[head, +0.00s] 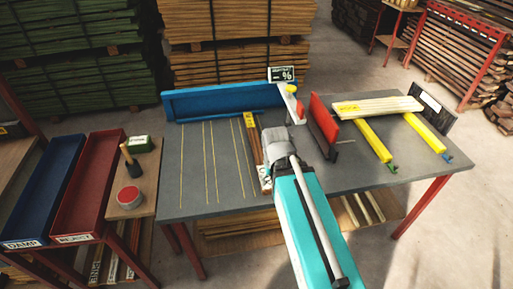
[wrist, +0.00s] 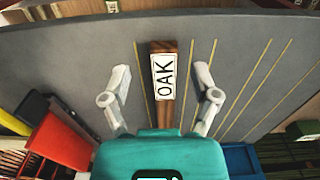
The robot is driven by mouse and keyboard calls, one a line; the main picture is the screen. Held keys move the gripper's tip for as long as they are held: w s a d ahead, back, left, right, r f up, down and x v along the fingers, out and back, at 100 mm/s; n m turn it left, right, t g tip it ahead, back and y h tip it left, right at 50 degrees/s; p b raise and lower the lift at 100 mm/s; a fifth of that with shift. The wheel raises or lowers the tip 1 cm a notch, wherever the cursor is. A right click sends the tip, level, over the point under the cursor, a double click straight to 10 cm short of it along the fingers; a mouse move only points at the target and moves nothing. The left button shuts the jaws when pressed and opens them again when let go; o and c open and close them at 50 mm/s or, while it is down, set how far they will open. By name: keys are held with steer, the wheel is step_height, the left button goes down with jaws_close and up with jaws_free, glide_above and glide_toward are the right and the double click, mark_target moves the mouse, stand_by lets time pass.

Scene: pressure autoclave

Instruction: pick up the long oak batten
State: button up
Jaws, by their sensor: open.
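The oak batten (head: 256,148) is a brown wooden strip lying on the grey table, with a yellow tag at its far end. My arm and gripper (head: 279,148) hide part of it in the head view. In the wrist view the batten (wrist: 165,117) runs away from me between the fingers, with a white OAK label (wrist: 163,77) on top. My gripper (wrist: 162,70) is open, with one finger on each side of the batten and a visible gap on both sides. The batten's near end is hidden by my gripper body.
The grey table (head: 200,195) has a blue fence (head: 215,102) behind, with a percent display (head: 283,75). Blue (head: 20,226) and red (head: 66,226) trays stand left. The left tabletop is clear.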

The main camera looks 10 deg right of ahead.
steer(key=shift+o, duration=0.6)
steer(key=w+r+t, duration=0.2)
steer(key=w+t, duration=0.2)
steer(key=w, duration=1.9)
steer(key=shift+w+t+p, duration=0.2)
steer(key=shift+t+p, duration=0.1)
steer(key=shift+d, duration=0.1)
steer(key=shift+f, duration=0.1)
steer(key=b, duration=0.8)
glide_above(256, 145)
steer(key=s, duration=0.2)
steer(key=f, duration=0.7)
steer(key=shift+d+f, duration=0.2)
steer(key=shift+w+f, duration=0.1)
steer(key=shift+f, duration=0.15)
steer(key=shift+b+x, duration=2.4)
steer(key=shift+x, duration=0.15)
steer(key=shift+a, duration=0.15)
